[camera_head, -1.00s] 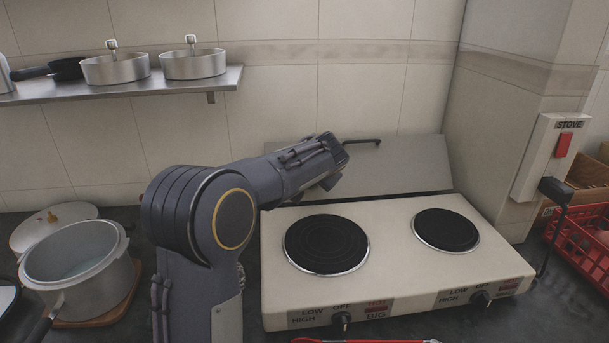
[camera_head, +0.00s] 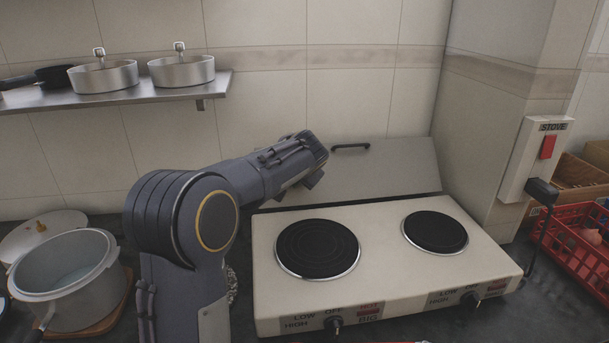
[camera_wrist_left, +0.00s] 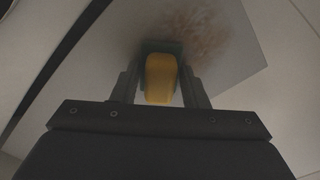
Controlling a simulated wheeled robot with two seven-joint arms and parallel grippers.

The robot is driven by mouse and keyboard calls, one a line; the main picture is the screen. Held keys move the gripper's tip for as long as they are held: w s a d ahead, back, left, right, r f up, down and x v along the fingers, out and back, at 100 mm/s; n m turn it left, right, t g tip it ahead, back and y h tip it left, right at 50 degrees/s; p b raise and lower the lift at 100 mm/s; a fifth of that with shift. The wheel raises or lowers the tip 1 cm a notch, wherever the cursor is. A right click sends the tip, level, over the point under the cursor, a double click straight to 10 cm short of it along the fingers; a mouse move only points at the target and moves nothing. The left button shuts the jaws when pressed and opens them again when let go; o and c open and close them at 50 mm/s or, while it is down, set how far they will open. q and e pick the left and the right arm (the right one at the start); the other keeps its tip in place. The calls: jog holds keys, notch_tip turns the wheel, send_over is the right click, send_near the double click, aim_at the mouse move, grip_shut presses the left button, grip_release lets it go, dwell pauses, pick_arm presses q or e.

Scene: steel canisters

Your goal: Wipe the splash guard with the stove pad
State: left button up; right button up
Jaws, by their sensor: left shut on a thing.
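The splash guard (camera_head: 395,170) is a grey metal panel standing tilted behind the stove. In the left wrist view it fills the background (camera_wrist_left: 236,70) and bears a blurred brown stain (camera_wrist_left: 200,32). My left gripper (camera_wrist_left: 160,82) is shut on the yellow grip of the stove pad (camera_wrist_left: 160,80). The pad's dark far end is at or very near the guard, beside the stain; contact is not clear. In the head view my left arm reaches to the guard's left part and hides the gripper and pad. My right gripper is not in view.
The cream two-plate stove (camera_head: 385,285) stands in front of the guard. A dark bar (camera_head: 350,147) shows at the guard's top edge. A pot (camera_head: 65,285) stands left of my arm. A shelf with pans (camera_head: 180,72) hangs above left. A red crate (camera_head: 578,245) is at right.

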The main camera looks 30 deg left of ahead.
pick_arm(q)
jog(key=shift+s+a+b, duration=0.4)
jog(key=shift+s+a, duration=1.05)
jog(key=shift+a, duration=0.25)
jog(key=shift+s+a, duration=1.15)
jog(key=shift+a, duration=0.25)
jog(key=shift+w+a+r+p, duration=0.25)
jog(key=shift+a+r+p, duration=0.1)
jog(key=shift+r+p, duration=0.4)
jog(key=shift+w+f, duration=0.15)
jog(key=shift+w, duration=0.05)
jog(key=shift+w+d, duration=0.65)
jog(key=shift+d, duration=0.2)
jog(key=shift+w+d, duration=1.15)
jog(key=shift+d, duration=0.25)
jog(key=shift+w+d, duration=0.85)
jog(key=shift+d, duration=0.15)
jog(key=shift+w+d, duration=0.8)
jog(key=shift+d, duration=0.2)
